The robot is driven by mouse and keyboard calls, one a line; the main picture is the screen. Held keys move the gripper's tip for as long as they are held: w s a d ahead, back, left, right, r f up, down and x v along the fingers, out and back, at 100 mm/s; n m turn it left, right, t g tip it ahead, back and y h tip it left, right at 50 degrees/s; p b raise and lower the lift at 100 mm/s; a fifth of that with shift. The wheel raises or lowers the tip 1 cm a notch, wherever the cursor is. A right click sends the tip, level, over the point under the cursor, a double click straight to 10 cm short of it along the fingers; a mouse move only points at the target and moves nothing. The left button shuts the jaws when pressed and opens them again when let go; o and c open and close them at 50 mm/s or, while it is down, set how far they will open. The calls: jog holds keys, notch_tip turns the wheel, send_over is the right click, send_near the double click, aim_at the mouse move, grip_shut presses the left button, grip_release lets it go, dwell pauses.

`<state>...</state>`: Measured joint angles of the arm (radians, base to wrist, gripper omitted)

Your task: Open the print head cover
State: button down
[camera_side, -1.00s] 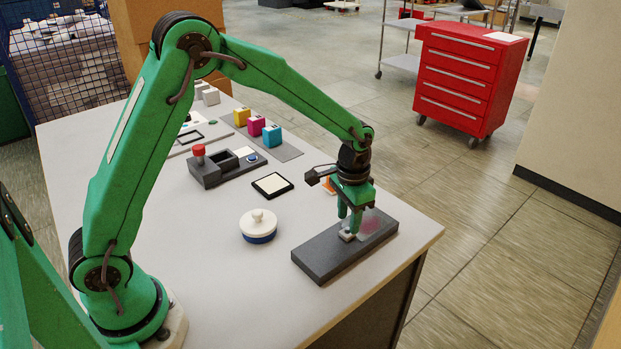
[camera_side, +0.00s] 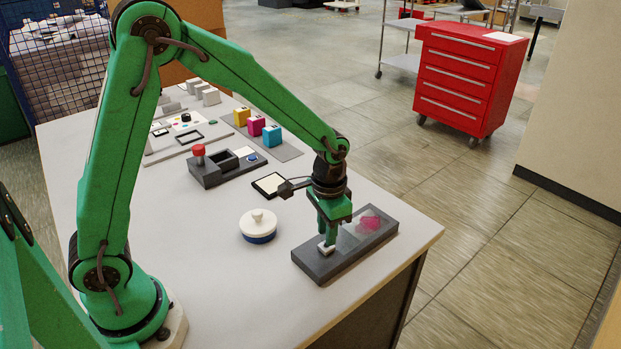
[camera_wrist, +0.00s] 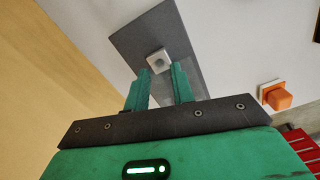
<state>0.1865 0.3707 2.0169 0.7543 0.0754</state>
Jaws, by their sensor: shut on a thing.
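A dark grey slab-like unit (camera_side: 316,266) lies near the right front edge of the table. A pink piece (camera_side: 370,222) shows on its far right part. A clear cover (camera_side: 349,238) appears to lie on the unit, but its exact edges are hard to make out. A small light grey knob (camera_side: 326,249) sits near the unit's left end and shows in the wrist view (camera_wrist: 158,61). My gripper (camera_side: 326,240) points down and is shut on the knob. In the wrist view its fingertips (camera_wrist: 160,76) flank the knob closely.
A white-lidded round pot (camera_side: 258,222) stands left of the unit. Behind are a black-framed white pad (camera_side: 268,184), a dark block with a red knob (camera_side: 207,174), and yellow, magenta and cyan cartridges (camera_side: 272,135). An orange piece (camera_wrist: 278,97) shows in the wrist view.

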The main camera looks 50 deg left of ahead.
jog(key=shift+s+r, duration=0.1)
jog(key=shift+s, duration=2)
jog(key=c, duration=1.2)
grip_release()
notch_tip(320, 180, up, 8)
jog(key=shift+f, duration=0.1)
